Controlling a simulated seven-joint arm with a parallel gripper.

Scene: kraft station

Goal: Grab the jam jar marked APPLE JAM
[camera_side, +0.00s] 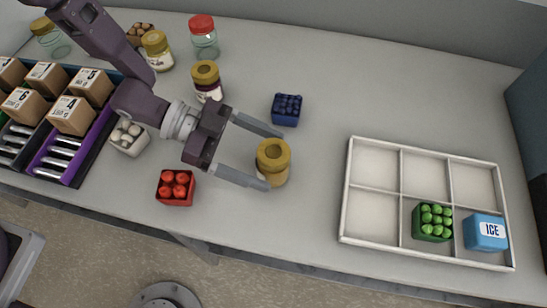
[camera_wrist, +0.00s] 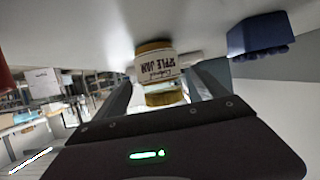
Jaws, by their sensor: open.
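The jam jar with a gold lid (camera_side: 273,158) stands upright on the grey table, left of the white divided tray. In the wrist view its label on the jar (camera_wrist: 155,66) reads APPLE JAM. My gripper (camera_side: 275,162) is open, with one finger on each side of the jar. In the wrist view the jar also shows between the two fingers. I cannot tell whether either finger touches it.
A blue berry box (camera_side: 286,110) and a red tomato box (camera_side: 175,187) stand near my gripper. The white tray (camera_side: 344,206) holds a green box and an ICE box.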

